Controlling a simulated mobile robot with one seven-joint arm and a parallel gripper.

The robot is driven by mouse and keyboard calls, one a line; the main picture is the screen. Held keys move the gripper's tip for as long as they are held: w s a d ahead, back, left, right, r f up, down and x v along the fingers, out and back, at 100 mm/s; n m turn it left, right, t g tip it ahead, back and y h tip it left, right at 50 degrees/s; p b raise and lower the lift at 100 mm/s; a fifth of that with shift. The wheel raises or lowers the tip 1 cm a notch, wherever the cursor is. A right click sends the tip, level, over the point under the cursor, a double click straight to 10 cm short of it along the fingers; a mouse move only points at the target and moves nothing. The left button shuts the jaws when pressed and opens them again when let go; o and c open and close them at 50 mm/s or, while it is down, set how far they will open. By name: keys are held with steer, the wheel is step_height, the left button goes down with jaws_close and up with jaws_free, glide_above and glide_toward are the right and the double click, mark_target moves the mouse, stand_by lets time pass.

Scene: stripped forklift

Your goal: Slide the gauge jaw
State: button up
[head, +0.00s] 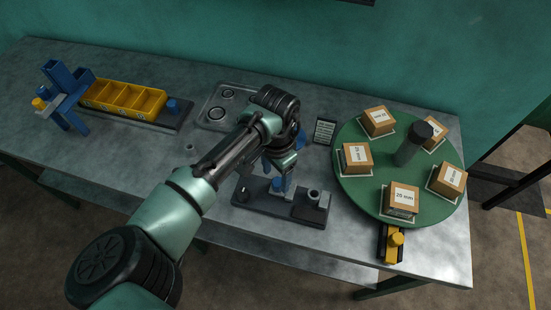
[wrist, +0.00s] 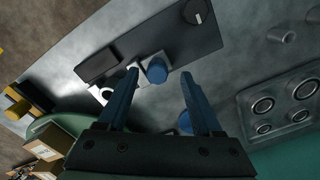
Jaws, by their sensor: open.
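The gauge (head: 262,203) is a dark base plate lying on the bench in the head view, with a grey block at its right end. It also shows at the top of the wrist view (wrist: 190,40), with a dark round dial at one end. The gauge jaw appears to be the pale piece with a blue round knob (wrist: 157,70). My gripper (wrist: 159,76) is open, with its two blue fingers pointing at the gauge. In the wrist view the knob appears between the fingertips, nearer the left one. I cannot tell whether they are level with it or touch it.
A green turntable (head: 352,191) with several boxes and a dark post stands to the right. A yellow-and-black clamp-like piece (head: 394,240) lies at the front edge. A grey tray with rings (head: 207,117) is behind. A yellow bin (head: 122,99) and blue stand (head: 62,88) are left.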

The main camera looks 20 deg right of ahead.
step_height(320, 180, up, 12)
steer(key=b, duration=0.1)
steer(key=shift+f+b, duration=0.15)
steer(key=shift+b, duration=0.25)
steer(key=w+d+r+t+h, duration=0.4)
steer(key=d+r+t+h, duration=0.3)
steer(key=d+r, duration=0.8)
step_height(320, 180, up, 28)
steer(key=n+t+h, duration=0.3)
steer(key=n+t, duration=0.3)
steer(key=t, duration=0.7)
glide_above(276, 180)
steer(key=w+d, duration=0.2)
steer(key=d, duration=0.1)
steer(key=s+a+r+n+t+y, duration=0.3)
steer(key=s+a+y, duration=0.1)
steer(key=a, duration=0.3)
steer(key=s+a+r+n+t+y, duration=0.3)
steer(key=s+a+n+t+y, duration=0.1)
steer(key=s+a+y, duration=0.1)
steer(key=shift+s+a+n+y, duration=0.25)
steer(key=shift+a+y, duration=0.25)
steer(key=shift+a, duration=0.7)
